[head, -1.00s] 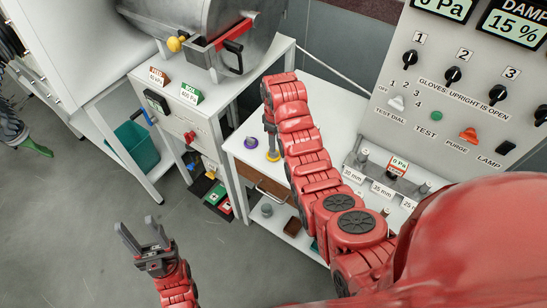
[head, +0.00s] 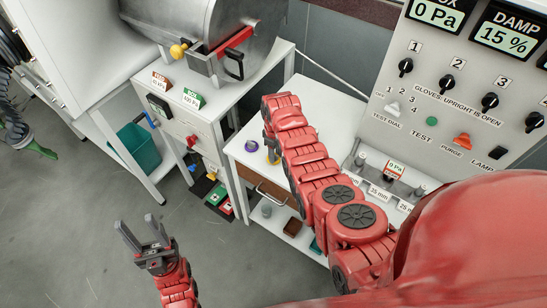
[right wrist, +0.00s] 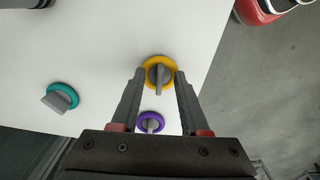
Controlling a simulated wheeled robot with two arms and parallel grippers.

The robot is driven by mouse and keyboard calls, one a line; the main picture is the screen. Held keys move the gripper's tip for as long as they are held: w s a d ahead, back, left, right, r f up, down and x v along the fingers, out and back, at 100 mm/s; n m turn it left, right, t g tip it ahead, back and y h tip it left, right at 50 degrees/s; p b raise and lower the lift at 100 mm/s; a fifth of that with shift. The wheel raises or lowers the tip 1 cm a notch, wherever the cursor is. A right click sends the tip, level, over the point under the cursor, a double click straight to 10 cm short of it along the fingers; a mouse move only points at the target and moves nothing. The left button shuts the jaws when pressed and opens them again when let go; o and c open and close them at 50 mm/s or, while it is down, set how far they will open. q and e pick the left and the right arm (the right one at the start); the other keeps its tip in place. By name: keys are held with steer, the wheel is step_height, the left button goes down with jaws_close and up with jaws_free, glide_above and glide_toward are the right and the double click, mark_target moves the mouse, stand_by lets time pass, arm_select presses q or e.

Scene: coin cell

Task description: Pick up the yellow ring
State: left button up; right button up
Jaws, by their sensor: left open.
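The yellow ring (right wrist: 147,65) lies on the white table top with a grey grip piece across its middle. In the head view the yellow ring (head: 273,159) shows only partly, beneath my right gripper (head: 269,148). In the right wrist view my right gripper (right wrist: 160,75) is open, its fingertips on either side of the yellow ring; I cannot tell whether they touch it. A purple ring (right wrist: 151,122) lies close by, nearer the gripper body, and a teal ring (right wrist: 62,98) lies to the left. My left gripper (head: 137,222) is open and empty above the floor.
The purple ring also shows in the head view (head: 251,146). The table edge runs close to the yellow ring. A control panel (head: 460,100) stands at the right, with labelled fixtures below it. A steel chamber (head: 235,30) on a white cabinet stands behind. The floor around my left gripper is clear.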

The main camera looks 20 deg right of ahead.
jaws_close()
steer(key=shift+r, duration=0.1)
stand_by(0.4)
